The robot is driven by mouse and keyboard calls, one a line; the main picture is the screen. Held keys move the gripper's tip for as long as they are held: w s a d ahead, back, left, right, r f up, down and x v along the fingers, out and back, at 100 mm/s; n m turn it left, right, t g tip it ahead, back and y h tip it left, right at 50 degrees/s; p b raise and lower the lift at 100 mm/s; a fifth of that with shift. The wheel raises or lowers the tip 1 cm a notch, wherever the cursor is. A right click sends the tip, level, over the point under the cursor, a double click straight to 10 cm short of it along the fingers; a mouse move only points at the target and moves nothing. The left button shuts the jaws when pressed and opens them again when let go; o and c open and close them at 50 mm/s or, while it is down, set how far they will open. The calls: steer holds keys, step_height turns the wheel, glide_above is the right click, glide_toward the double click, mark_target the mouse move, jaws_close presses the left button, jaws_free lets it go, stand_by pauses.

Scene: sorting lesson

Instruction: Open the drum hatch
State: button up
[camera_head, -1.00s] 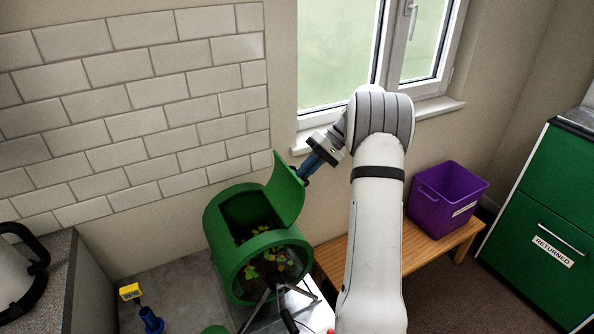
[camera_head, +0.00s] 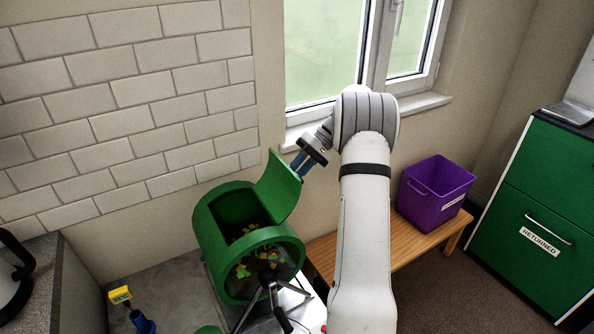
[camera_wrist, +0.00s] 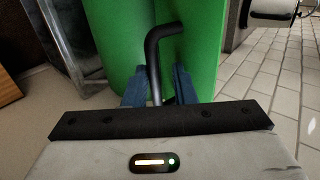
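The green drum (camera_head: 208,236) stands on its side on a dark stand, low and left of centre in the head view. Its hatch (camera_head: 280,185) is swung up, and the opening shows small coloured pieces inside. My gripper (camera_head: 299,166) is at the outer side of the raised hatch, its two blue fingers apart. In the wrist view, my gripper (camera_wrist: 162,77) has a finger on each side of the dark bent handle (camera_wrist: 156,60), with a gap on the right side. The handle is hidden in the head view.
A purple bin (camera_head: 432,190) sits on a wooden bench (camera_head: 425,238) at the right. A green drawer cabinet (camera_head: 520,205) labelled RETURNED stands further right. The tiled wall and window (camera_head: 325,50) are close behind.

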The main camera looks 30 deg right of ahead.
steer(key=shift+o, duration=0.7)
steer(key=shift+d+r, duration=0.1)
steer(key=shift+d, duration=0.05)
steer(key=v, duration=0.7)
steer(key=shift+d+r+b, duration=0.25)
steer(key=shift+d+b, duration=0.05)
steer(key=shift+b, duration=0.05)
steer(key=shift+c, duration=0.3)
